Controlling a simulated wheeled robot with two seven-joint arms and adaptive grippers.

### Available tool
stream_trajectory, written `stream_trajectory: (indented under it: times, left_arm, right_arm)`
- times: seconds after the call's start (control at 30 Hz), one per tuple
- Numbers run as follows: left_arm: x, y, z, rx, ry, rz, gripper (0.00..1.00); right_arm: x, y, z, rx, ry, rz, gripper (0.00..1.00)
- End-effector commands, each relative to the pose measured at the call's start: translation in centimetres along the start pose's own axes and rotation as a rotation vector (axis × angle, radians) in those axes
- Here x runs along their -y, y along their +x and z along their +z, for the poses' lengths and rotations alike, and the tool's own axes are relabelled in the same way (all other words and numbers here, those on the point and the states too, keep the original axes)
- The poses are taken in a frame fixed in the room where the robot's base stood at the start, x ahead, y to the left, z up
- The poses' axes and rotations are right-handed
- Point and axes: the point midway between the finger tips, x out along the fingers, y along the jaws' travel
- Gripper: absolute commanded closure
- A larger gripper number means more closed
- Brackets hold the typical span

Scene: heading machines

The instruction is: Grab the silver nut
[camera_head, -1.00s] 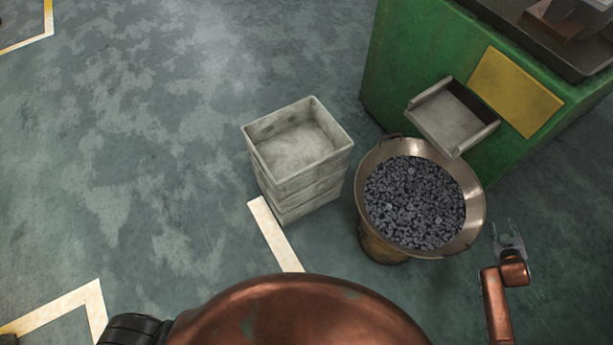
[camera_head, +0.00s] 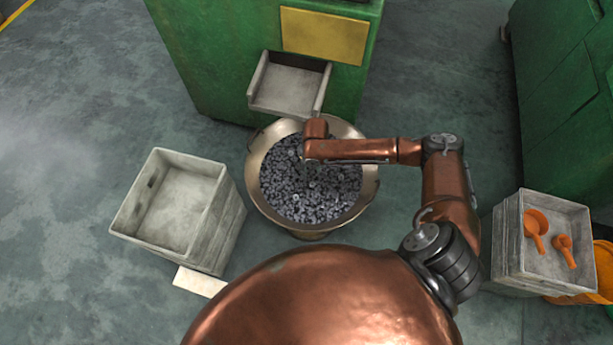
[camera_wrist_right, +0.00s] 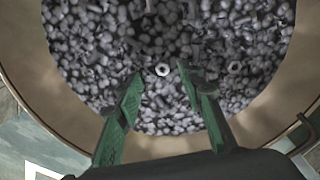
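A silver nut (camera_wrist_right: 162,69) lies on the pile of dark grey bolts and screws (camera_head: 285,195) in a round metal basin (camera_head: 258,205). In the right wrist view the nut shows between the tips of my right gripper (camera_wrist_right: 160,76), whose two green fingers are apart and hold nothing. I cannot tell how far above the nut the tips are. A second nut (camera_wrist_right: 234,67) lies to the right, outside the fingers. In the head view my right gripper (camera_head: 305,173) is over the basin, mostly hidden by my copper arm. My left gripper is not in view.
A green machine with a grey chute (camera_head: 288,92) stands just behind the basin. A pale empty crate (camera_head: 225,225) is left of it. At right, another crate (camera_head: 507,240) holds orange scoops (camera_head: 537,225). Floor at left is open.

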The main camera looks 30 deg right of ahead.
Motion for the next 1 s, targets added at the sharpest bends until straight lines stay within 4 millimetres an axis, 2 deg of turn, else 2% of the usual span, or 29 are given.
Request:
stream_trajectory:
  times: [0.1, 0.47, 0.73, 1.0]
  left_arm:
    - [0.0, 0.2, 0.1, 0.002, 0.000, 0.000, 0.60]
    - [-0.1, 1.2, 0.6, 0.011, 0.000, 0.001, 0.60]
    - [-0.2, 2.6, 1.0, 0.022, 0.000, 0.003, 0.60]
    - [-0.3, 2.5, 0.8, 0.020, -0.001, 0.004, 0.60]
  right_arm:
    - [0.1, 0.5, -1.3, -0.040, -0.075, -0.018, 0.64]
    - [0.0, 3.8, -1.9, -0.045, -0.085, -0.018, 0.64]
    - [0.1, 7.7, -2.7, -0.045, -0.081, -0.018, 0.64]
    - [0.1, 7.8, -2.5, -0.040, -0.082, -0.019, 0.64]
